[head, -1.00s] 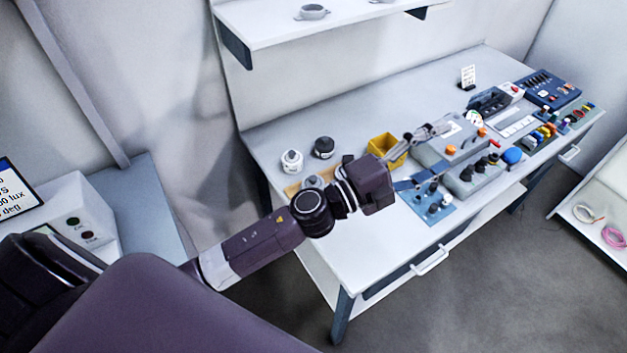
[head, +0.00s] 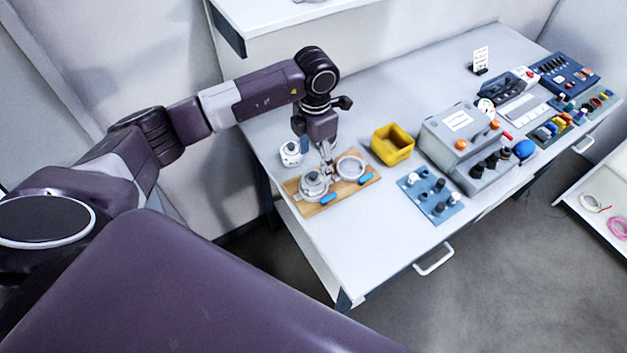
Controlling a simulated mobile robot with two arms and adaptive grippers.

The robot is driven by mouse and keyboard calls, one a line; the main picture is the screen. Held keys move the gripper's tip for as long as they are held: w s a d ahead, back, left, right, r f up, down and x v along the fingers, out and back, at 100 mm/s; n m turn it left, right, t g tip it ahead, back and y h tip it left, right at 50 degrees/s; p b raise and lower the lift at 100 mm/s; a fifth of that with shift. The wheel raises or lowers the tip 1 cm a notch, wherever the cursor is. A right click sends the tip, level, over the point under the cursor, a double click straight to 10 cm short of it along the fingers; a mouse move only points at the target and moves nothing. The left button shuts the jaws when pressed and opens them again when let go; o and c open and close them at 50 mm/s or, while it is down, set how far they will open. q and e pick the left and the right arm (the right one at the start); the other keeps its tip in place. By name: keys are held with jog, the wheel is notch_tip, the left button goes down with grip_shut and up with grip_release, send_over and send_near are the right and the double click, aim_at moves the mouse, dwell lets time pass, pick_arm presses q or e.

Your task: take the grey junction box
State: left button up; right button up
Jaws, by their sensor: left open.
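A round grey junction box (head: 313,187) sits on the left part of a wooden board (head: 299,206) on the workbench. An empty-looking grey ring (head: 350,167) lies beside it on the same board. My left gripper (head: 326,169) points down at the board, just behind and to the right of the round box. Its fingers are open and small in this view; I cannot tell whether they touch the box. My right gripper is not in view.
Blue clips (head: 329,198) lie on the board. A white jar (head: 291,153) stands behind it. A yellow bin (head: 392,145), a blue plate with knobs (head: 428,196) and a grey control unit (head: 447,128) stand to the right. The front bench top is clear.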

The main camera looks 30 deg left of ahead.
aim_at(314, 174)
pick_arm(q)
jog(key=shift+s+d+f+p, duration=0.1)
jog(key=shift+f+p, duration=0.1)
jog(key=shift+f, duration=0.3)
jog(key=shift+s+f+p, duration=0.1)
jog(key=shift+f+p, duration=0.05)
jog(key=shift+f, duration=0.3)
jog(key=f+p, duration=0.1)
jog(key=f, duration=0.1)
jog(key=s+f+p, duration=0.1)
jog(key=f, duration=0.1)
jog(key=shift+f, duration=0.2)
jog(key=shift+w+f, duration=0.15)
jog(key=shift+f, duration=0.25)
jog(key=c, duration=1.3)
jog(key=shift+o, duration=0.2)
jog(key=shift+r, duration=0.1)
notch_tip(314, 174, up, 20)
jog(key=b, duration=0.5)
